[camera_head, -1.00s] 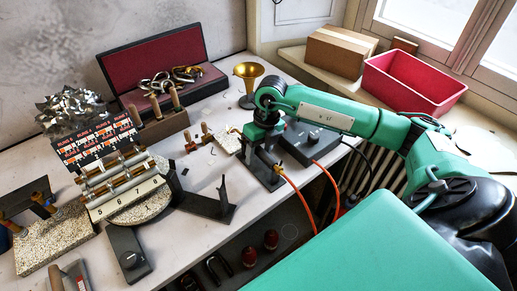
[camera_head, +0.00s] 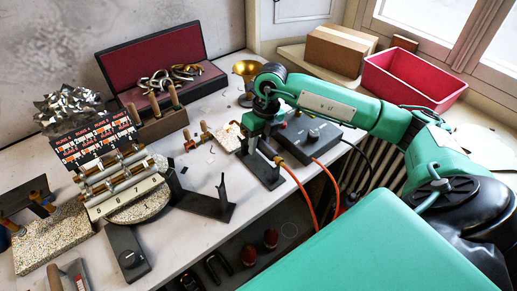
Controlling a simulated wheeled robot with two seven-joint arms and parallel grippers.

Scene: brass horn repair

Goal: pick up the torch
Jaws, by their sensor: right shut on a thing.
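The torch (camera_head: 279,160) shows as a small brass-coloured end with an orange hose running from it down to the right. It is at a black stand (camera_head: 266,176) on the bench, right of the middle. My right gripper (camera_head: 260,148) comes down over the stand from the green wrist and is shut on the torch. The fingers and wrist hide most of the torch body. I cannot tell whether the torch is clear of the stand. My left gripper is not in view.
A dark control box (camera_head: 309,134) with knobs stands just right of the gripper. A brass bell (camera_head: 246,71) stands behind the wrist. A black angled bracket (camera_head: 205,204) and the numbered rack (camera_head: 120,198) are to the left. A red bin (camera_head: 412,82) is at the back right.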

